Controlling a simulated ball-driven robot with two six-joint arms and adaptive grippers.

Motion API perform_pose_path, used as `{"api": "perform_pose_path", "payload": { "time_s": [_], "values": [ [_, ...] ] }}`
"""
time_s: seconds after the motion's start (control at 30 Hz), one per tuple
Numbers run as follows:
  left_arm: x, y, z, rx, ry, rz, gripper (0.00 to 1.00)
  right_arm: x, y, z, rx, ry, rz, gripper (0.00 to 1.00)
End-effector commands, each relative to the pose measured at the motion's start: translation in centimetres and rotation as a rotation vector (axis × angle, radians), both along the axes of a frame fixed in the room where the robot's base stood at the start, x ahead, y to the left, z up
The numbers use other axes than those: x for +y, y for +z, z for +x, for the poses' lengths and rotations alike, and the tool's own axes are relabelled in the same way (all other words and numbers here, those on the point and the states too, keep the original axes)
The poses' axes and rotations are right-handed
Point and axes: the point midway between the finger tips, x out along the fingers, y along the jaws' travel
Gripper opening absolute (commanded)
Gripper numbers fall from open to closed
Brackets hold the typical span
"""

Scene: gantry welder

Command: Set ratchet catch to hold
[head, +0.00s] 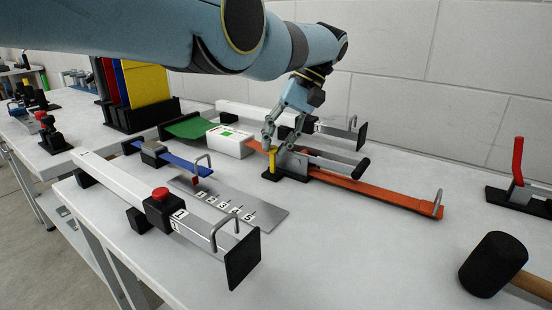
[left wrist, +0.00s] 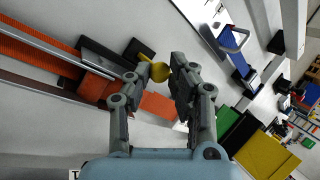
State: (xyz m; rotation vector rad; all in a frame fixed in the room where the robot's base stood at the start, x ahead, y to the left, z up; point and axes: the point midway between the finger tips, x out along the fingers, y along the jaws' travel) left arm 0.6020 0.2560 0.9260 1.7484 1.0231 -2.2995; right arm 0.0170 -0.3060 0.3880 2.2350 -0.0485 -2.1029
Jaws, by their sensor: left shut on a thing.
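The ratchet catch is most likely the small yellow upright piece (head: 273,161) on the black base (head: 270,177) beside the orange strap (head: 375,193). My left gripper (head: 275,146) reaches down from above and is shut on the top of the yellow piece. In the left wrist view the yellow piece (left wrist: 160,71) shows between the two fingertips (left wrist: 163,75); they hide part of it. A grey metal block and a bar with a black grip (head: 360,165) stand right beside the catch. My right gripper is not in view.
A white box (head: 230,141) with a green mark stands to the left of the catch. A numbered metal plate (head: 235,204) and a rail with a red button (head: 160,193) lie nearer. A black mallet (head: 490,264) and a red lever (head: 518,160) are at right. The front middle is clear.

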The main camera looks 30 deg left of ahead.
Motion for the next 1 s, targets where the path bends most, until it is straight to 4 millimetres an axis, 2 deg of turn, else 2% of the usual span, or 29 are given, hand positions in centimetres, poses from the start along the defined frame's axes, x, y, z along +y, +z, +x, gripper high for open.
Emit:
{"api": "perform_pose_path", "payload": {
  "time_s": [0.13,0.57,0.6,0.73,1.0],
  "values": [
    [0.02,-0.29,0.04,0.013,0.0,0.001,0.0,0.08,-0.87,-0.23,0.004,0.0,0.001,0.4],
    [0.01,-0.06,0.08,0.014,0.0,0.002,0.0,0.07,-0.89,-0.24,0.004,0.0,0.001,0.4],
    [0.01,-0.06,0.08,0.014,0.0,0.002,0.25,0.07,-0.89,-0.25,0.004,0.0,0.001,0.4],
    [0.01,-0.05,0.08,0.014,0.0,0.002,0.42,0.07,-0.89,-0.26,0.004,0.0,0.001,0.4],
    [-0.04,-0.02,0.11,0.013,-0.001,0.001,0.44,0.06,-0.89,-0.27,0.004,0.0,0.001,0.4]
  ]
}}
